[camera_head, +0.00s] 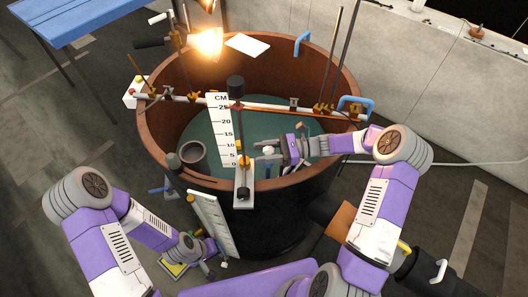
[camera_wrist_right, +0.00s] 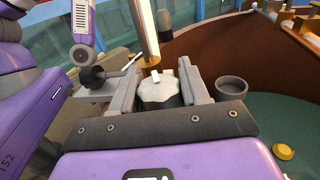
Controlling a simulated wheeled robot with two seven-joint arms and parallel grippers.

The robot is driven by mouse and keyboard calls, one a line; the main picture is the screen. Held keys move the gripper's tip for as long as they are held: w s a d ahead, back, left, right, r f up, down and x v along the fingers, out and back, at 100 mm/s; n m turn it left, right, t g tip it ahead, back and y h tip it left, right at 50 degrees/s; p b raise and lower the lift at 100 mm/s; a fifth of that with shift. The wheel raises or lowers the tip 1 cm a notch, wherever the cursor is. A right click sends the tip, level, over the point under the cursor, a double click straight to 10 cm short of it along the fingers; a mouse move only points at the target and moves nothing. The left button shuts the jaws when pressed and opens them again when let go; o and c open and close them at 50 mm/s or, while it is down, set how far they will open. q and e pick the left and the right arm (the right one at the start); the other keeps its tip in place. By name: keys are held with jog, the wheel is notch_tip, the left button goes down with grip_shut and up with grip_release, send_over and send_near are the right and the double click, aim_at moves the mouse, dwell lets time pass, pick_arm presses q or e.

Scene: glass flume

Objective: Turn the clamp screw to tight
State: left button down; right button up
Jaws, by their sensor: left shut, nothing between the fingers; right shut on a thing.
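The clamp screw shows in the right wrist view as a pale, lobed knob (camera_wrist_right: 160,92) at the foot of a brass post (camera_wrist_right: 146,36). My right gripper (camera_wrist_right: 159,80) is shut on the knob, with one finger on each side. The knob is small there and partly hidden by the fingers. My left gripper (camera_head: 207,262) is shut and empty, low outside the tank's front left.
The round tank (camera_head: 160,120) has a brown rim and greenish water. A dark cup (camera_head: 192,154) stands inside the front rim; it also shows in the wrist view (camera_wrist_right: 231,88). A second scale (camera_head: 213,222) leans outside. A rail (camera_head: 190,98) with clamps crosses the tank.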

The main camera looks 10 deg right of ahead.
aim_at(265, 153)
jog(key=n+g, duration=0.1)
jog(key=g, duration=0.1)
jog(key=n+g+b, duration=0.1)
jog(key=g, duration=0.1)
jog(key=n+g+b, duration=0.1)
jog(key=n+g, duration=0.1)
jog(key=shift+s+f+h, duration=0.1)
jog(key=shift+s+h, duration=0.15)
jog(key=shift+h, duration=0.05)
jog(key=shift+s+n+g+h+b, duration=0.15)
jog(key=shift+n+g+h+b, duration=0.45)
jog(key=shift+n+g, duration=0.9)
jog(key=shift+r+g, duration=0.2)
jog(key=shift+g, duration=0.4)
jog(key=o, duration=0.9)
jog(key=shift+o, duration=0.2)
notch_tip(265, 153, up, 10)
